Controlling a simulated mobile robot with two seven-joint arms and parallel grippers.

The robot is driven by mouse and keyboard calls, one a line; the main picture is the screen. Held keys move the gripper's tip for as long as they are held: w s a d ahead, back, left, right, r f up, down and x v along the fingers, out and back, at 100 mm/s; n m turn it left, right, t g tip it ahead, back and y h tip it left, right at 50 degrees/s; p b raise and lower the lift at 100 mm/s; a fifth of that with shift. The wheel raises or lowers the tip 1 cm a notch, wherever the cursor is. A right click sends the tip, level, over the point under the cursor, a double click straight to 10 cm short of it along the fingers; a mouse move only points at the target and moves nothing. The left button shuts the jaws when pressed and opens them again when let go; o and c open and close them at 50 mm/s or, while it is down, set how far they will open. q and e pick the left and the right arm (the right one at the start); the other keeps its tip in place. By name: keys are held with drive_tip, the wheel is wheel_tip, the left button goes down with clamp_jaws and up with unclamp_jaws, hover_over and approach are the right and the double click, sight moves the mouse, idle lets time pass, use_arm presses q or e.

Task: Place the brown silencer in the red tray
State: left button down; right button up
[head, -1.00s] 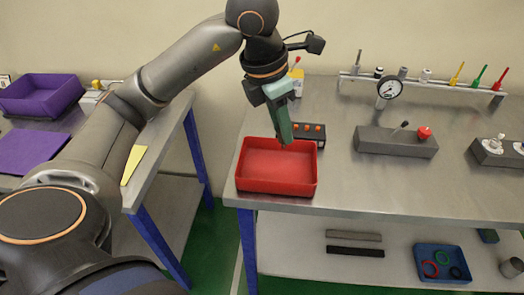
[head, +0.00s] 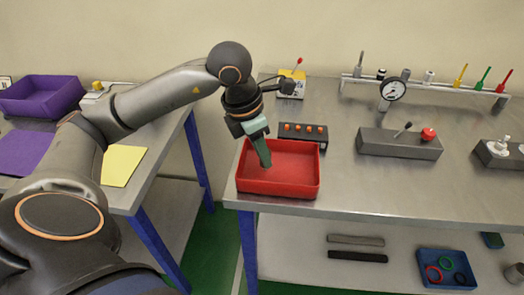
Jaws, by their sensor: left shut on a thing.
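The red tray (head: 297,183) sits on the front left corner of the right-hand steel table. My left gripper (head: 265,164) points down into its left part, with the green fingertips inside the outline of the tray, over its floor. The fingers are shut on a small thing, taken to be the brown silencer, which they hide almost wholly. No brown silencer can be made out anywhere else. I cannot tell whether the held thing touches the tray floor. My right gripper is not in view.
A dark block with orange buttons (head: 304,128) stands just behind the tray. A yellow box with a red lever (head: 292,84) is farther back. A rail with a gauge (head: 392,90) and coloured fittings, and a grey valve block (head: 385,142), stand to the right. The tabletop between is clear.

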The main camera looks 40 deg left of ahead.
use_arm(q)
drive_tip(key=c, duration=0.7)
unclamp_jaws()
drive_tip(key=shift+f, duration=0.1)
drive_tip(key=shift+o, duration=0.2)
drive_tip(key=p+v, duration=0.2)
drive_tip(key=v, duration=1)
